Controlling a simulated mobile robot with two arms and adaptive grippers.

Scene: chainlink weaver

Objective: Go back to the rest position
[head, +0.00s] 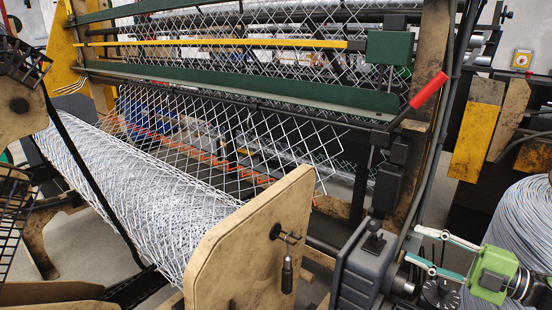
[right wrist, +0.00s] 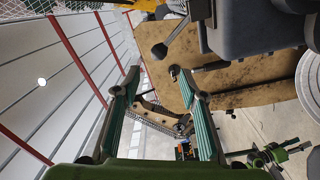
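My right gripper (head: 413,244) is at the lower right of the head view, with two teal-lined fingers pointing left. It is open, with nothing between the fingers. In the right wrist view its fingertips (right wrist: 155,72) are also apart and empty. The gripper is beside a dark machine box (head: 368,268) with a small dial, and the fingertips look close to it; I cannot tell whether they touch. My left gripper is not in view.
A chainlink weaver with a green beam (head: 240,86) and a red-handled lever (head: 428,91) fills the middle. A rolled mesh (head: 150,190) lies behind a worn end plate (head: 240,250). A large wire coil (head: 515,220) stands behind my right gripper.

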